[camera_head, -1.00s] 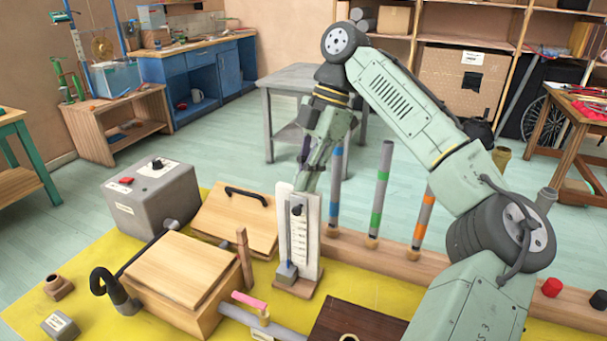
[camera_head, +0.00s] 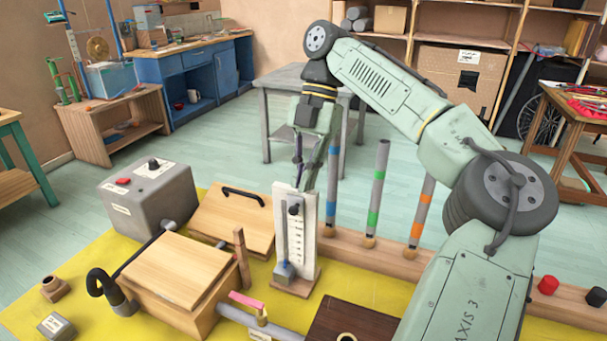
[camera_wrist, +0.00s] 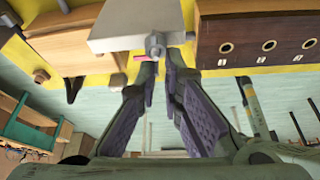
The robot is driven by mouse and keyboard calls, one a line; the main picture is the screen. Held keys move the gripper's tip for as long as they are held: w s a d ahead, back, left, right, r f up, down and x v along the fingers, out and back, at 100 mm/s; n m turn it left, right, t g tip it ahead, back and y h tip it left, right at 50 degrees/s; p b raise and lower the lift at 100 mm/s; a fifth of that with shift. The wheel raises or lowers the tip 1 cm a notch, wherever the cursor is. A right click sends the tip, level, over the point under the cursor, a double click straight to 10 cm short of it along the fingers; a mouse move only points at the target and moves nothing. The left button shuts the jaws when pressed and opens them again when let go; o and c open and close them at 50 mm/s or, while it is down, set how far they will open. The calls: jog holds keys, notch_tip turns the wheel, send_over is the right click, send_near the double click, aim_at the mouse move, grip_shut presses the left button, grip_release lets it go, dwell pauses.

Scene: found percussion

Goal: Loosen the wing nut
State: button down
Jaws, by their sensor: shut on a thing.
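The white scale board (camera_head: 302,240), with a slider and dark markings, stands upright on a small wooden base. In the wrist view its edge (camera_wrist: 125,28) is close up, and a small grey fitting (camera_wrist: 155,42), which looks like the wing nut on its stud, sticks out of it. My gripper (camera_wrist: 160,66) has its purple-padded fingers closed in on this fitting; their tips largely hide its wings. In the head view my gripper (camera_head: 301,182) reaches down behind the board's top, and the nut is hidden there. A black knob (camera_head: 294,209) shows on the board's front.
Tubes with blue, green and orange bands (camera_head: 376,195) stand right of the board on a wooden rail (camera_head: 375,254). Wooden boxes (camera_head: 180,270) and a grey control box (camera_head: 150,200) stand left on the yellow mat (camera_head: 70,245). Open floor lies behind.

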jog(key=n+h, duration=0.1)
jog(key=n, duration=0.2)
jog(key=shift+w+n, duration=0.1)
jog(key=shift+n, duration=0.2)
jog(key=c, duration=1.8)
grip_release()
jog(key=shift+w+f, duration=0.1)
jog(key=shift+f, duration=0.05)
jog(key=shift+o, duration=0.7)
jog(key=shift+o, duration=0.3)
jog(key=shift+g, duration=0.3)
